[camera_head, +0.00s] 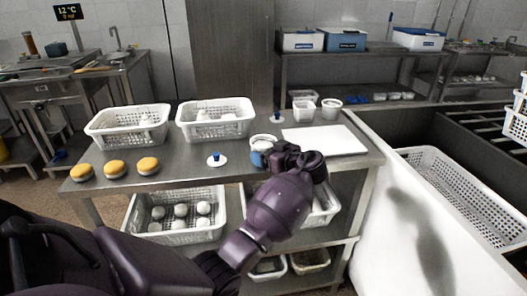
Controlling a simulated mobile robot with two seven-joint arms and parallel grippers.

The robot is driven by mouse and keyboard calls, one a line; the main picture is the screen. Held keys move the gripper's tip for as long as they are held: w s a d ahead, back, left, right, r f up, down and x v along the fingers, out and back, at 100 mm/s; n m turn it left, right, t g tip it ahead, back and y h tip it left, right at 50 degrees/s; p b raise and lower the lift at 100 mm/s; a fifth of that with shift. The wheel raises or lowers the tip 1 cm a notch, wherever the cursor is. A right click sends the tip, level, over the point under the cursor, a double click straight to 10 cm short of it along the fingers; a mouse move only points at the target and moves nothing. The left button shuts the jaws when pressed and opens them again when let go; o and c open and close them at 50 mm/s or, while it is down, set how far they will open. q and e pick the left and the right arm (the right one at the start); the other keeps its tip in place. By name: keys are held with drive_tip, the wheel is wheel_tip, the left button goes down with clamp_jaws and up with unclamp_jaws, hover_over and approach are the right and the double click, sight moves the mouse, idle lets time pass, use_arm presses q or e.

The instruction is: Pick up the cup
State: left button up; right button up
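My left gripper (292,160) is over the front part of the metal table, and its purple arm hides much of the table edge. A small white round cup (263,139) is just left of and behind the gripper. A blue part shows below the cup, beside the gripper; I cannot tell what it belongs to. The fingers are too small and covered to show whether they are open or touching the cup. Other white round containers (331,106) stand at the back of the table. My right gripper is not in view.
Two white perforated baskets (126,138) (216,134) stand at the table's back left. Three buns (115,168) line the left front. A white board (338,141) lies to the right. Small blue-topped items (216,160) stand on the table. A basket of white balls sits on the shelf below.

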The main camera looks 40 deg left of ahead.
use_arm(q)
drive_tip(key=shift+c, duration=0.9)
drive_tip(key=shift+r, duration=0.1)
